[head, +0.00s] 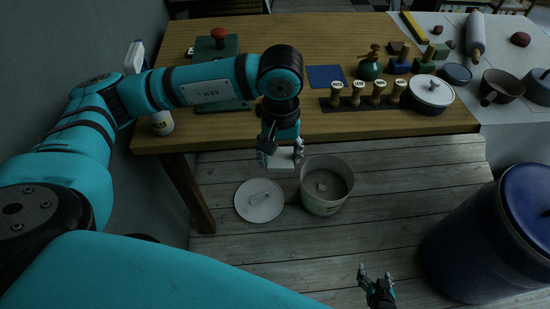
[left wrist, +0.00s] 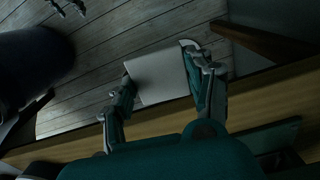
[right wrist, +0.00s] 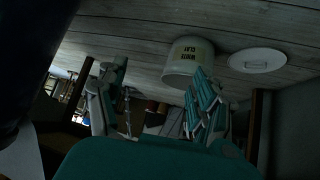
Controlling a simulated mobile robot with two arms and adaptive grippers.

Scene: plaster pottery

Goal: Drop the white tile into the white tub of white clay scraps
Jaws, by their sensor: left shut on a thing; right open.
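My left gripper (head: 282,158) is shut on the white tile (head: 285,154), which lies between its fingers in front of the table's front edge. The tile (left wrist: 162,75) also shows in the left wrist view, and the floor below it. The white tub (head: 318,203) stands open on the floor, just right of and below the tile in the head view, with pale scraps (head: 321,186) inside. The right wrist view shows the labelled tub (right wrist: 187,62) from its side. My right gripper (head: 377,276) is open and empty, low in front of the tub, to its right.
A round white lid (head: 259,202) lies on the floor left of the tub. A large blue barrel (head: 480,240) stands at the right.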

